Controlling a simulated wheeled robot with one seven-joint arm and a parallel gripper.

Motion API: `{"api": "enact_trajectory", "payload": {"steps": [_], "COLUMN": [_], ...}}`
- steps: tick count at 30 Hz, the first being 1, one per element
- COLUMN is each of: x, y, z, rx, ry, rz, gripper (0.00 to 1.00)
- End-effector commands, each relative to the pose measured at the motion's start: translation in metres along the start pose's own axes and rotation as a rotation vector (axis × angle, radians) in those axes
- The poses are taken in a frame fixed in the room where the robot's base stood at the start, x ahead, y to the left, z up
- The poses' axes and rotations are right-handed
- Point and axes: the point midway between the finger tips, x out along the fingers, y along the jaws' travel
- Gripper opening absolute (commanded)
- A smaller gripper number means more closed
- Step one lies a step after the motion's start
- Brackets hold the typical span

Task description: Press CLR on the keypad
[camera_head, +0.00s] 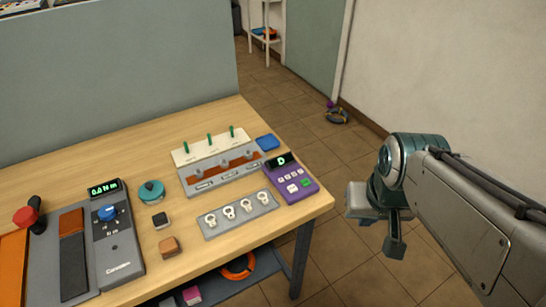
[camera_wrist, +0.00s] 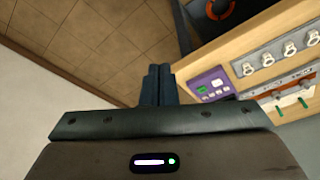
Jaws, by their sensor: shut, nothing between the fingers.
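The purple keypad (camera_head: 291,181) lies at the right end of the wooden table in the head view. It has a small dark display with a green character, several pale keys and one green key. The key labels are too small to read. In the wrist view the keypad (camera_wrist: 207,88) shows in part beyond the fingers, to their right. My gripper (camera_head: 394,247) hangs to the right of the table, past its edge and apart from the keypad. In the wrist view my gripper (camera_wrist: 158,72) has its two fingers together, with nothing between them.
On the wooden table (camera_head: 150,245), a grey strip with white rings (camera_head: 238,214), a rack with green pegs (camera_head: 215,165) and a blue block (camera_head: 267,142) surround the keypad. A meter (camera_head: 115,240) stands further left. Open floor (camera_head: 335,235) lies between table and gripper.

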Motion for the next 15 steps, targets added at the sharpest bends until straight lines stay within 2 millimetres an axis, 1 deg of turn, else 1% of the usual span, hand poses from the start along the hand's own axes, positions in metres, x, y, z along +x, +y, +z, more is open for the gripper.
{"api": "enact_trajectory", "payload": {"steps": [11, 15], "x": [-0.0003, -0.0009], "y": [0.0001, -0.0008], "z": [-0.0005, -0.0091], "rx": [-0.004, -0.075], "ry": [-0.002, -0.033], "rz": [0.002, 0.034], "gripper": [0.00, 0.00]}}
